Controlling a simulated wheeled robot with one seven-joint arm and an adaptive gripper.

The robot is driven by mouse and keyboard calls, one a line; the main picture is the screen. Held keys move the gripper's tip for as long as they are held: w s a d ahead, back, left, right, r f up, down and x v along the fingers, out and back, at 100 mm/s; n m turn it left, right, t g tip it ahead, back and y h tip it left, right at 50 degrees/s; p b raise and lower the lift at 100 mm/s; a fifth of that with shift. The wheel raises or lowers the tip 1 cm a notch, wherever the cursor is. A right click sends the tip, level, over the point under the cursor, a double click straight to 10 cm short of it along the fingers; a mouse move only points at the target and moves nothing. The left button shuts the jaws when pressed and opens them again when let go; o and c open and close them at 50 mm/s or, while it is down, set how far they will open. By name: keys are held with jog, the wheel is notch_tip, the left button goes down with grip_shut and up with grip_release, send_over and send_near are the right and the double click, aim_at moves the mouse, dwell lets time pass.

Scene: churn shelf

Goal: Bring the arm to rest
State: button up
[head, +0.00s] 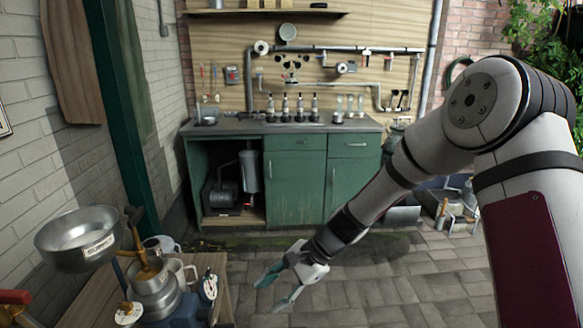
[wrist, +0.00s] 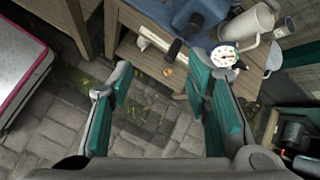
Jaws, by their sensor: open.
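My gripper (head: 275,287) hangs at the end of my outstretched arm above the paved floor, in the middle of the head view. Its teal-padded fingers are spread apart with nothing between them. In the wrist view my gripper (wrist: 160,100) is also open, with paving stones and a table edge beyond the fingers. In the head view it is to the right of the wooden table and apart from it.
A wooden table (head: 95,300) at left holds a metal separator with a wide bowl (head: 80,240) and a white-faced gauge (head: 208,287). A green cabinet (head: 295,178) with bottles stands at the back. Paved floor (head: 370,290) is clear between.

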jog(key=s+d+r+n+t+h+p, duration=0.1)
jog(key=s+d+r+n+h+p, duration=0.15)
jog(key=s+d+r, duration=0.5)
jog(key=s+d+r+n+t+h+p, duration=0.1)
jog(key=s+d+r+n+h, duration=0.25)
jog(key=r, duration=0.65)
jog(key=s+d+r+n+t+h+p, duration=0.1)
jog(key=s+d+r+n+t, duration=0.1)
jog(key=s+d+r, duration=0.55)
jog(key=s+d+r+n+p, duration=0.1)
jog(key=s+d+r, duration=0.1)
jog(key=s, duration=0.3)
jog(key=s+d+r+n+t+h+p, duration=0.1)
jog(key=s+d+r, duration=0.2)
jog(key=s, duration=0.2)
jog(key=shift+s, duration=0.4)
jog(key=shift+r, duration=0.1)
